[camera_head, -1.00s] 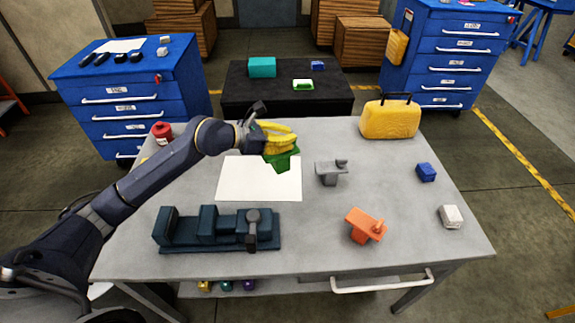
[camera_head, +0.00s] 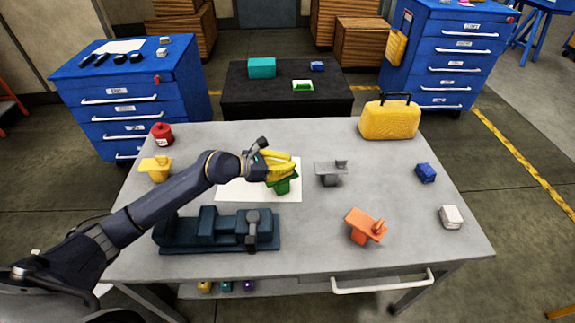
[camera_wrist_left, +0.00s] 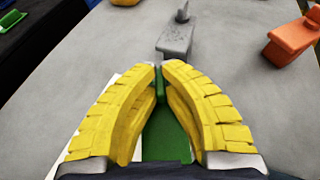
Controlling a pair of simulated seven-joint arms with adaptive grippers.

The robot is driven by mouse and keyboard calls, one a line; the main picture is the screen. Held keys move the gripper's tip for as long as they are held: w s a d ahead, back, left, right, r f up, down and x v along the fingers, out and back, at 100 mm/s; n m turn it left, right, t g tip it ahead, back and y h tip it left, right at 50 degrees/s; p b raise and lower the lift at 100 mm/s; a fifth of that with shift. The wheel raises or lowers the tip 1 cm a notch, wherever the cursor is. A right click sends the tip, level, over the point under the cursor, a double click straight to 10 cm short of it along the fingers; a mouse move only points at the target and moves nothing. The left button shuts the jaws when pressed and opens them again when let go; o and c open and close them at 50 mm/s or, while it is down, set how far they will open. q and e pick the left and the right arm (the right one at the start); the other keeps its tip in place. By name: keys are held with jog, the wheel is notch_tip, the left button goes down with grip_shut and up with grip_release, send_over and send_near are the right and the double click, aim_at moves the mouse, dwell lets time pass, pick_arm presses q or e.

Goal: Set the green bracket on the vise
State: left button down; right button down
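The green bracket (camera_head: 283,185) is between the yellow fingers of my left gripper (camera_head: 282,170), over the white sheet in the head view. In the left wrist view the fingers (camera_wrist_left: 158,70) close around an upright part of the green bracket (camera_wrist_left: 165,138), with its flat part below them. I cannot tell whether the bracket touches the sheet. The dark blue vise (camera_head: 208,229) lies on the near left of the table, nearer the front edge than the gripper. My right gripper is not in view.
The grey table (camera_head: 400,262) also holds a white sheet (camera_head: 235,185), a grey bracket (camera_head: 330,172), an orange bracket (camera_head: 366,225), a yellow bracket (camera_head: 155,168), a red canister (camera_head: 162,134), a yellow case (camera_head: 389,122), a blue block (camera_head: 426,173) and a white block (camera_head: 451,217).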

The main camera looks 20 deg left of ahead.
pick_arm(q)
jog(key=shift+f, duration=0.15)
jog(key=c, duration=1.6)
grip_release()
jog(key=v, duration=1.1)
jog(key=shift+s+a, duration=0.1)
jog(key=shift+a, duration=0.1)
jog(key=o, duration=0.8)
jog(key=shift+s+a+r, duration=0.2)
jog(key=shift+r, duration=0.15)
jog(key=shift+c, duration=0.2)
